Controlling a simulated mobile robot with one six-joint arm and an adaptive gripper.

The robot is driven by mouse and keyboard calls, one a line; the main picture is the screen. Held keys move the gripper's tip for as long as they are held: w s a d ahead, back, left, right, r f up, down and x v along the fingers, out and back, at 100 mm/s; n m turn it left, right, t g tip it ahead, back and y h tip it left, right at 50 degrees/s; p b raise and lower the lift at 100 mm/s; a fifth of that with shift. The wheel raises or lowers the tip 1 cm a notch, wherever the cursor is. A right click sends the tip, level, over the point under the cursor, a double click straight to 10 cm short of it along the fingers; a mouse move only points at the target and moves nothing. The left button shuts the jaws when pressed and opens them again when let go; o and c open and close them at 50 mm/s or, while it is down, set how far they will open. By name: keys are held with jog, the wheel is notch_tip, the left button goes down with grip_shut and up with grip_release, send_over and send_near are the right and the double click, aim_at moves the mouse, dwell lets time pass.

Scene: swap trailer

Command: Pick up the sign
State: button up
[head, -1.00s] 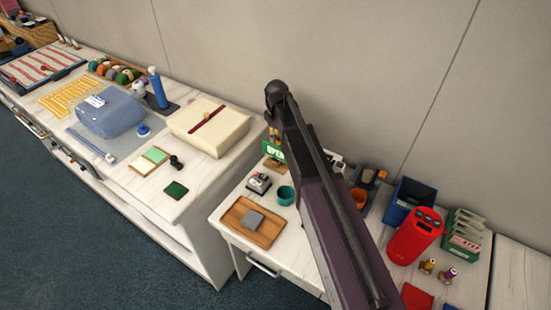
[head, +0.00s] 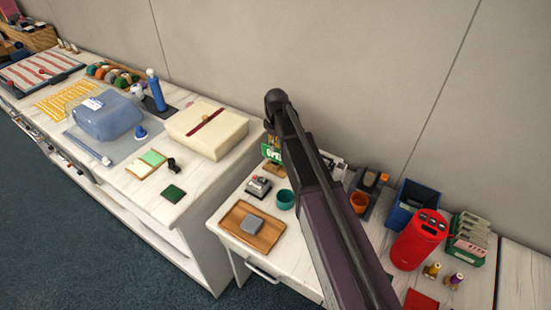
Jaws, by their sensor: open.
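The sign (head: 272,153) is a small green board with white letters that seem to read OPEN. It stands on a wooden base near the back left of the lower white cabinet, close to the wall. My dark arm reaches up through the middle of the head view and covers the sign's right part. My gripper does not show clearly; it seems hidden behind my own arm, so I cannot tell how near it is to the sign.
A grey device (head: 258,187), a teal cup (head: 286,199) and a wooden tray (head: 231,219) stand in front of the sign. The higher counter with a cream box (head: 222,141) borders on the left.

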aim_at(276, 162)
jog(key=shift+f+b, duration=2.15)
jog(key=shift+f, duration=0.2)
jog(key=shift+f, duration=0.25)
grip_shut()
